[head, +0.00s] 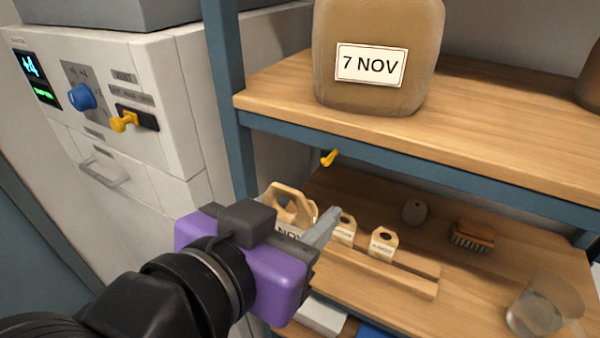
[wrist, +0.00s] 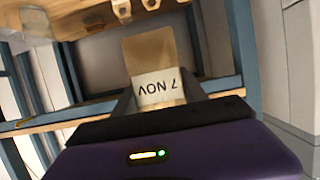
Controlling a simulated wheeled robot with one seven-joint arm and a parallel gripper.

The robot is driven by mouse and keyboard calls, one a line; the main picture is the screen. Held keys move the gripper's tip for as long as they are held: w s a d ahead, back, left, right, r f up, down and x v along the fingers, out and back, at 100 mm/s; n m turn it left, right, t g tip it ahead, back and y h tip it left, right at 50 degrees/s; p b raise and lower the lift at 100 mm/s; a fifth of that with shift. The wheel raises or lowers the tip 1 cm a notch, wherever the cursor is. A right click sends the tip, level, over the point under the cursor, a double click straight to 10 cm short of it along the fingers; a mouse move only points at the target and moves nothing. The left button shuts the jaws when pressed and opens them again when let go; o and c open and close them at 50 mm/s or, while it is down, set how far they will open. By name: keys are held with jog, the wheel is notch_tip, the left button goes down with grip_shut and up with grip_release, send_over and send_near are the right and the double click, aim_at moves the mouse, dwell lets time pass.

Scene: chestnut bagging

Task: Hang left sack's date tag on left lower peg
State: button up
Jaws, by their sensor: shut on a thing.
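My gripper (head: 300,222) is shut on a tan wooden date tag (head: 288,200), gripping it by the sides. The tag has a large hole in its upper part and a white label partly reading "NOV". In the wrist view the held tag (wrist: 155,55) shows "7 NOV" upside down between the fingers; its hole does not show there. The yellow left lower peg (head: 328,158) sticks out below the upper shelf's front edge, bare, above and right of the tag. The left sack (head: 375,95), tan and labelled "7 NOV", stands on the upper shelf.
On the lower shelf are two more tags (head: 383,242) in a wooden rack (head: 400,280), a brush (head: 473,236), a small grey-brown object (head: 415,211) and a clear cup (head: 540,308). A blue shelf post (head: 226,90) and a pale machine (head: 160,80) stand left.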

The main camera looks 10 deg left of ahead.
jog(key=w+d+b, duration=0.1)
jog(key=w+d, duration=0.1)
jog(key=w, duration=0.5)
jog(key=shift+d+f+b, duration=0.2)
jog(key=shift+f+b, duration=0.1)
jog(key=shift+b, duration=0.05)
dwell(0.4)
jog(key=shift+s, duration=0.1)
dwell(0.7)
